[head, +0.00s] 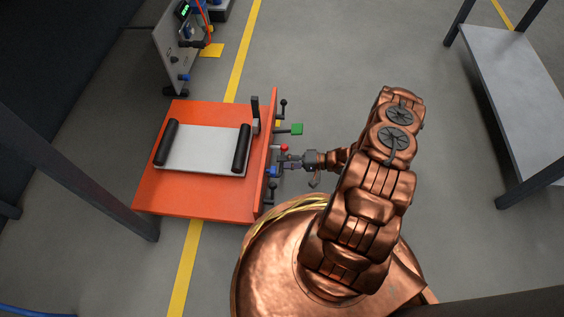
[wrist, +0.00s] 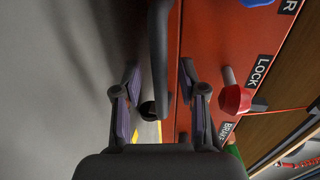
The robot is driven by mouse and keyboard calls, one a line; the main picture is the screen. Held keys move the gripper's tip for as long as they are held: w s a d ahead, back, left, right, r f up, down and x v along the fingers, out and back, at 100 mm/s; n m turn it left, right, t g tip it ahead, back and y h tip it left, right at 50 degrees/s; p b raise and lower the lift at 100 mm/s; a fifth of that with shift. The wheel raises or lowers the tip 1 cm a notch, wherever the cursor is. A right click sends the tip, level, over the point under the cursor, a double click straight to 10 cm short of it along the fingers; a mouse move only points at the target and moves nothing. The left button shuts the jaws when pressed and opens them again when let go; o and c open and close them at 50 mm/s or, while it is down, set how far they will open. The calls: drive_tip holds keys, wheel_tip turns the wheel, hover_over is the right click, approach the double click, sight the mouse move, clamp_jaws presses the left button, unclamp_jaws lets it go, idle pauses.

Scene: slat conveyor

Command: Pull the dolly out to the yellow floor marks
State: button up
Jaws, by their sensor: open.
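The dolly (head: 150,201) is an orange platform with a raised front panel (head: 271,130) on its right side. On it lies a white plate with two black rollers. The dolly straddles a yellow floor line (head: 188,270). My gripper (head: 284,162) is at the panel's outer face, beside a red knob (head: 284,148). In the wrist view, my gripper (wrist: 160,100) is open, with a dark handle bar (wrist: 158,50) between its fingers, which do not appear closed on it. The red knob (wrist: 235,99) is right of the fingers, near "LOCK" and partly hidden "BRAKE" labels.
A panelled stand (head: 175,50) is behind the dolly. A grey table (head: 520,90) stands at right; a dark post (head: 75,165) at left. Floor between dolly and table is mostly clear beyond my arm.

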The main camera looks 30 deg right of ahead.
drive_tip(key=v, duration=1)
drive_tip(key=shift+s+d, duration=0.3)
drive_tip(key=shift+r, duration=0.1)
